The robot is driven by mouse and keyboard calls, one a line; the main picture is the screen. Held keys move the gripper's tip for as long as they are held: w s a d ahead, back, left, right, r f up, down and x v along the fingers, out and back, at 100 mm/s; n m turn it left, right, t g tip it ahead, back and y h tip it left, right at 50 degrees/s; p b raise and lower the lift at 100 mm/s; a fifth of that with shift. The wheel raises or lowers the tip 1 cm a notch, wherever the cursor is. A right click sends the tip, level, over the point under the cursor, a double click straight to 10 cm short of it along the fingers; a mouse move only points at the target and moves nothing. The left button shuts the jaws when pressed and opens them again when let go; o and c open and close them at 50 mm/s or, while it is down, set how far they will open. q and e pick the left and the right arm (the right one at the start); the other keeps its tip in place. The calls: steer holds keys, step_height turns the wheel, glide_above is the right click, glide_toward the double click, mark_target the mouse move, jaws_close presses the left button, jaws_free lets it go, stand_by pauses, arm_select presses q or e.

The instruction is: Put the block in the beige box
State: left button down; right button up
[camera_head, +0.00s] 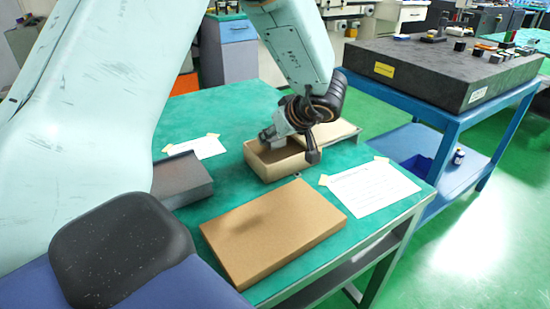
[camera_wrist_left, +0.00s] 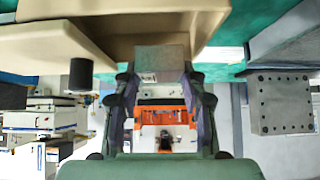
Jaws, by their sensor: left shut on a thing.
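The beige box (camera_head: 268,173) stands open on the green table, in the middle of the head view. My left gripper (camera_head: 291,146) is over its opening, pointing down. It is shut on a small grey block (camera_wrist_left: 161,63), seen between the fingertips in the left wrist view. The block (camera_head: 279,143) is partly hidden by the fingers in the head view. I cannot tell whether the block touches the box. My right gripper is not in view.
A flat brown box (camera_head: 272,230) lies in front of the beige box. A dark grey metal piece (camera_head: 181,180) is to the left. Taped papers lie at right (camera_head: 372,187) and behind left (camera_head: 195,147). A dark surface plate (camera_head: 440,70) stands on a blue stand at right.

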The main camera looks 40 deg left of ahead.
arm_select(q)
steer(key=shift+w+f, duration=0.15)
steer(key=shift+f, duration=0.75)
steer(key=f, duration=0.1)
steer(key=f+b, duration=0.2)
steer(key=shift+s+f, duration=0.25)
steer(key=shift+w+f, duration=0.1)
steer(key=shift+f, duration=0.2)
steer(key=shift+w, duration=0.15)
steer(key=c, duration=1.2)
jaws_free()
steer(key=shift+s+f, duration=0.1)
steer(key=shift+s, duration=0.15)
steer(key=shift+o, duration=0.8)
steer(key=shift+w, duration=0.2)
steer(key=shift+s, duration=0.1)
